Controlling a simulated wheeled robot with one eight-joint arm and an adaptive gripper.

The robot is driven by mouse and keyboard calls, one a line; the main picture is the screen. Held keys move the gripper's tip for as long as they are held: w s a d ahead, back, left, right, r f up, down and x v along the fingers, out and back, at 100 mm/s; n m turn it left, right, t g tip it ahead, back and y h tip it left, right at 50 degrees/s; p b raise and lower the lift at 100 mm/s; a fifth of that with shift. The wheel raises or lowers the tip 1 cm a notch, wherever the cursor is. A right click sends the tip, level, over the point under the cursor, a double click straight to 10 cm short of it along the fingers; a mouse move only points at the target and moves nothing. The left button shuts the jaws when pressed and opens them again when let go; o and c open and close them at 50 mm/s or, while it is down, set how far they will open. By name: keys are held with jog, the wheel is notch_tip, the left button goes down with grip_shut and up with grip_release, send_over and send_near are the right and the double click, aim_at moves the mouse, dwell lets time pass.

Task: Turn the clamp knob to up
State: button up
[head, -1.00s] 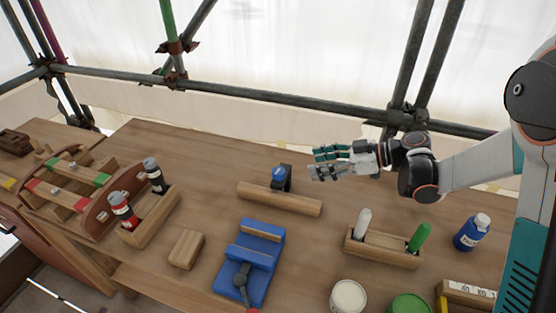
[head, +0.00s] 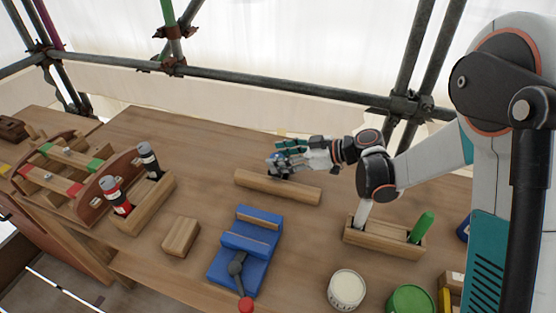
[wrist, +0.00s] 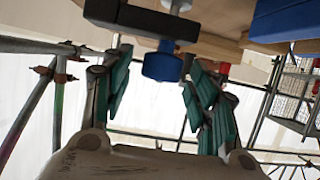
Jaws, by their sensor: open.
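The clamp knob (wrist: 162,66) is blue and shows in the wrist view below a dark bracket with a metal rod. It sits between the two teal-padded fingers of my gripper (wrist: 157,72), with a visible gap on each side. In the head view my gripper (head: 278,160) is at the far side of the wooden bar (head: 277,188) and hides most of the knob and bracket. My gripper is open and holds nothing. I cannot tell the knob's turned position.
A wooden block (head: 181,237) and a rack with two bottles (head: 150,205) are at left. A wooden holder (head: 385,237), a white can (head: 346,288) and a green can (head: 410,300) are at right.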

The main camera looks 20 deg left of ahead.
jog(key=shift+a+f, duration=0.25)
jog(key=shift+a, duration=0.35)
jog(key=c, duration=1.1)
jog(key=shift+w+n+g, duration=0.1)
jog(key=shift+n+g, duration=1.4)
jog(key=shift+g, duration=0.3)
jog(key=o, duration=1.1)
